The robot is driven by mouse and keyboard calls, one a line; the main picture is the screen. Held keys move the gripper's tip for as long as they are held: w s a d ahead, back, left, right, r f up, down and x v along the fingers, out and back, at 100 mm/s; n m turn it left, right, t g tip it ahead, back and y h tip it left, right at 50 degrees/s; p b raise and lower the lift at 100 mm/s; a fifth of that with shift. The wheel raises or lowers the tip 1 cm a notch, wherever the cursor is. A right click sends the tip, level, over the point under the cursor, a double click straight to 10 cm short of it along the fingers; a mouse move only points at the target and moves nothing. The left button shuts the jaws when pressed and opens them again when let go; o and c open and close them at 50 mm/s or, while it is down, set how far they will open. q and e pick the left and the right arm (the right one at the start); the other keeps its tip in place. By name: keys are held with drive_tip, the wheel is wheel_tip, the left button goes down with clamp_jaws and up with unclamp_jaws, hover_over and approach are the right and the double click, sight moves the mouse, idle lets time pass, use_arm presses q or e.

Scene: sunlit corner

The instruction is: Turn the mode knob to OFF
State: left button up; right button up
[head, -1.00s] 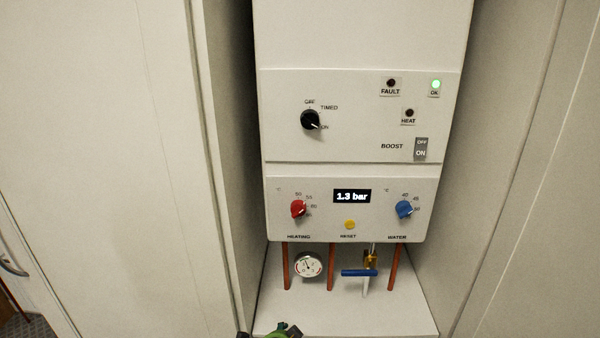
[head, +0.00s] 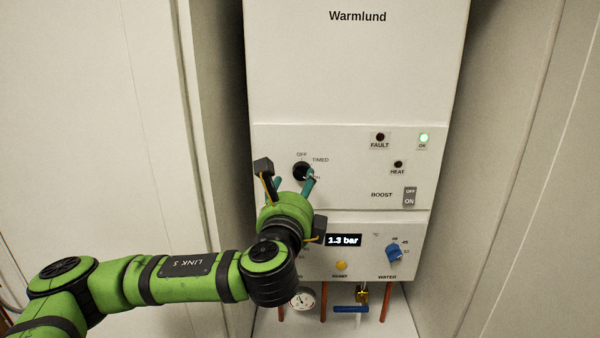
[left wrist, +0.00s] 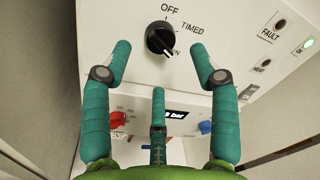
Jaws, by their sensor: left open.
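The black mode knob (head: 301,171) is on the upper panel of the white boiler, with OFF, TIMED and ON marked around it. It also shows in the left wrist view (left wrist: 160,38), its white pointer line aimed down and right, toward ON. My left gripper (head: 291,183) is in front of the panel, just below the knob. In the left wrist view its teal fingers (left wrist: 161,62) are spread, one on each side of the knob and short of it, with nothing between them. The arm hides the red heating knob in the head view. My right gripper is not in view.
The lower panel has a 1.3 bar display (head: 343,240), a yellow reset button (head: 341,265), a blue water knob (head: 394,253) and the red heating knob (left wrist: 117,119). A boost switch (head: 410,197) is right of the knob. Cabinet walls stand close on both sides.

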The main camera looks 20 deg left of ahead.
sight(300, 176)
use_arm(q)
drive_tip(key=w, duration=0.1)
drive_tip(key=w+p, duration=0.1)
drive_tip(key=w, duration=0.2)
drive_tip(key=shift+a+r+p, duration=0.15)
drive_tip(key=shift+a+p, duration=0.2)
drive_tip(key=shift+w, duration=0.6)
drive_tip(key=shift+a, duration=0.1)
drive_tip(key=c, duration=1.2)
